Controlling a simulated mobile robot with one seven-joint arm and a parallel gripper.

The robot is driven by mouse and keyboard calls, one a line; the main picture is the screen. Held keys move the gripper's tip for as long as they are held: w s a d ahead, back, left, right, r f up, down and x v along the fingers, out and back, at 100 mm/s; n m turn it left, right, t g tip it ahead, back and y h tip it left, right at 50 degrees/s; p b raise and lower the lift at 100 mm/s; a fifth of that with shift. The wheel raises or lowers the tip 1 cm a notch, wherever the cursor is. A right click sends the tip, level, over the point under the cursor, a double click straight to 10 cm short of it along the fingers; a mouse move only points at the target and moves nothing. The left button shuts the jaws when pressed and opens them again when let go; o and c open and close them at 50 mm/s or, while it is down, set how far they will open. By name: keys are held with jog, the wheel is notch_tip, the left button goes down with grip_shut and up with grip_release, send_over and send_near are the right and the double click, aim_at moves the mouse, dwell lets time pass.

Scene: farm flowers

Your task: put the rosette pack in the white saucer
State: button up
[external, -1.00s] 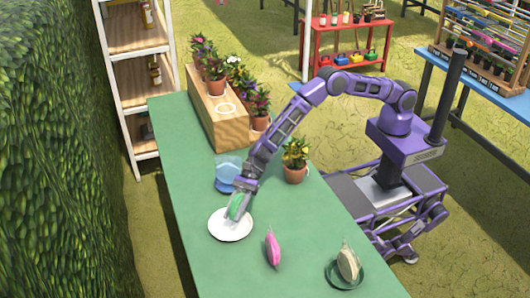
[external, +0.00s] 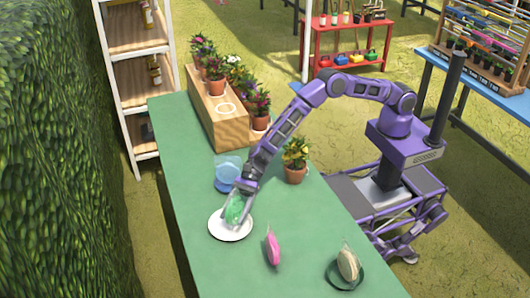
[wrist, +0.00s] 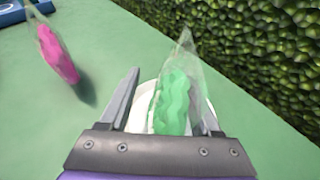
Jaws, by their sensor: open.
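A clear pack with a wavy green filling, which I take to be the rosette pack (external: 234,212), stands upright in the white saucer (external: 222,234). In the wrist view the green pack (wrist: 174,100) is between my open fingers, nearer the right one, and the white saucer (wrist: 147,105) shows behind and beside it. My gripper (external: 239,207) is open, pointing down around the pack over the saucer. The left finger is clear of the pack; the pack partly hides the right finger, so I cannot tell whether they touch.
A pink pack (external: 273,248) stands on the green table to the right. A beige pack (external: 348,264) is in a dark green saucer (external: 335,281). A potted plant (external: 295,160) stands near my arm.

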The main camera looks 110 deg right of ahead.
jog(key=shift+r+p, duration=0.55)
jog(key=shift+r, duration=0.15)
jog(key=v, duration=1.1)
jog(key=shift+s+d, duration=0.35)
jog(key=shift+s, duration=0.05)
jog(key=shift+a+f, duration=0.1)
